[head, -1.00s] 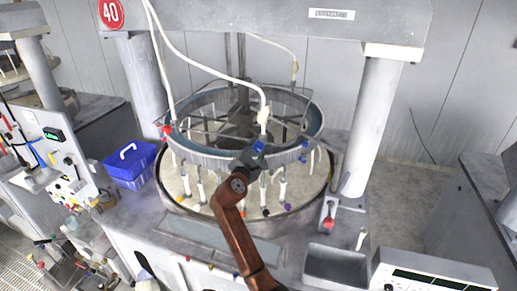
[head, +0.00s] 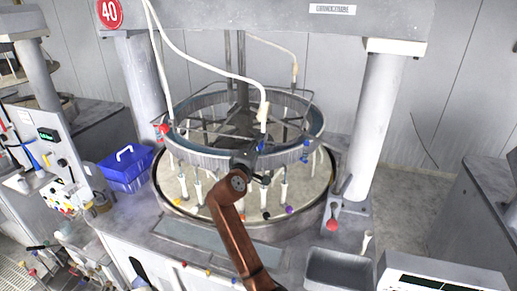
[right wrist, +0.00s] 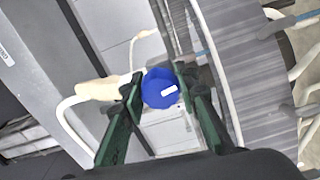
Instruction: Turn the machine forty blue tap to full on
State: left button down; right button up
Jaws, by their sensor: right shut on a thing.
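The machine carries a red sign with the number 40 (head: 110,13) at the top left of the head view. Its blue tap (head: 261,146) is on the front of the raised ring (head: 210,158). In the right wrist view the tap is a round blue knob (right wrist: 160,90) with a small white mark. My right gripper (head: 252,161) is at this tap, and its two green-sided fingers (right wrist: 162,82) stand on either side of the knob, shut on it. The gripper partly hides the tap's surroundings in the head view. My left gripper is not in view.
Other blue taps (head: 306,143) and a red tap (head: 165,128) are on the ring. White hoses (head: 205,70) hang above it. A round platen with several white stems is below. Thick columns (head: 372,125) flank the machine. A blue box (head: 125,168) stands left.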

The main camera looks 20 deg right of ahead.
jog(key=shift+f+m+b, duration=0.2)
jog(key=shift+m+b, duration=0.25)
jog(key=shift+m, duration=0.35)
jog(key=o, duration=1.2)
jog(key=shift+r, duration=0.1)
jog(key=v, duration=1.2)
